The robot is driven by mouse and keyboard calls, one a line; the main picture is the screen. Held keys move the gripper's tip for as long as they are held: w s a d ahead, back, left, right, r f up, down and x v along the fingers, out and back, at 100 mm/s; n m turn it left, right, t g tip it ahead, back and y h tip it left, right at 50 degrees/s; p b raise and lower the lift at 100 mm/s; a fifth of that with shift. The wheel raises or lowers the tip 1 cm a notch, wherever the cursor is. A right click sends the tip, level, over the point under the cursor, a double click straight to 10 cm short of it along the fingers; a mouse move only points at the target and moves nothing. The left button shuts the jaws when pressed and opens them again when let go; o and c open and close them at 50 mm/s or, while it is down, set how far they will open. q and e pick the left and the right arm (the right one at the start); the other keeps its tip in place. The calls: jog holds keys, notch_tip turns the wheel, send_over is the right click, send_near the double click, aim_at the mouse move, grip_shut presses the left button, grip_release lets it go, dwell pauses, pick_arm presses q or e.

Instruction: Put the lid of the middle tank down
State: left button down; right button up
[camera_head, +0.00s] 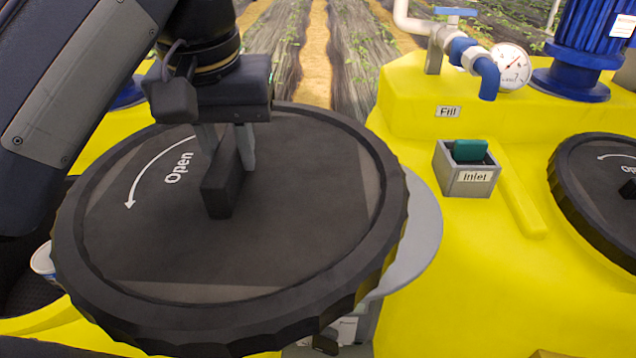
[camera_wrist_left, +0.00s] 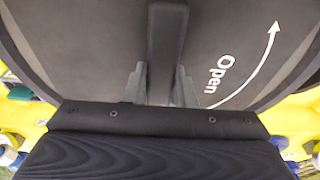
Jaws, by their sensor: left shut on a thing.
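The black round lid (camera_head: 300,235) has a ribbed rim and a white "Open" arrow. It fills the left half of the head view and looks raised and tilted. A bar handle (camera_head: 222,185) stands up from its middle. My left gripper (camera_head: 228,150) is shut on that handle, with one finger on each side. The wrist view shows the fingers (camera_wrist_left: 160,85) against the handle (camera_wrist_left: 166,45) and the lid (camera_wrist_left: 90,40) behind it. A grey round plate (camera_head: 425,235) shows partly past the lid's right edge. The tank opening is hidden. My right gripper is not in view.
A yellow tank (camera_head: 480,300) with a grey "Inlet" box (camera_head: 467,178) holding a green piece is right of the lid. Another black lid (camera_head: 600,190) lies at the far right. A pressure gauge (camera_head: 511,66), blue pipe (camera_head: 488,75) and blue motor (camera_head: 585,50) stand behind.

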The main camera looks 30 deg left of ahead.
aim_at(290, 147)
pick_arm(q)
jog(key=shift+w+d+f, duration=0.2)
jog(key=shift+w+d, duration=0.15)
jog(key=shift+w, duration=0.3)
jog(key=shift+w+a+f, duration=0.1)
jog(key=shift+w+f, duration=0.15)
jog(key=shift+w, duration=0.25)
jog(key=shift+w+d+f, duration=0.25)
jog(key=shift+w+d, duration=0.1)
jog(key=shift+w, duration=0.2)
jog(key=w+f+b, duration=0.1)
jog(key=w+b, duration=0.1)
jog(key=w, duration=0.1)
jog(key=w+d+f+b, duration=0.1)
jog(key=shift+w+f, duration=0.25)
jog(key=shift+f, duration=0.1)
jog(key=w+f, duration=0.1)
jog(key=f, duration=0.1)
jog(key=w+d+f, duration=0.1)
jog(key=w, duration=0.1)
jog(key=shift+w+f, duration=0.2)
jog(key=shift+f, duration=0.15)
jog(key=shift+w+f+p, duration=0.3)
jog(key=shift+w+f, duration=0.1)
jog(key=f, duration=0.3)
jog(key=shift+w+d+f, duration=0.15)
jog(key=shift+w+f, duration=0.1)
jog(key=shift+f, duration=0.15)
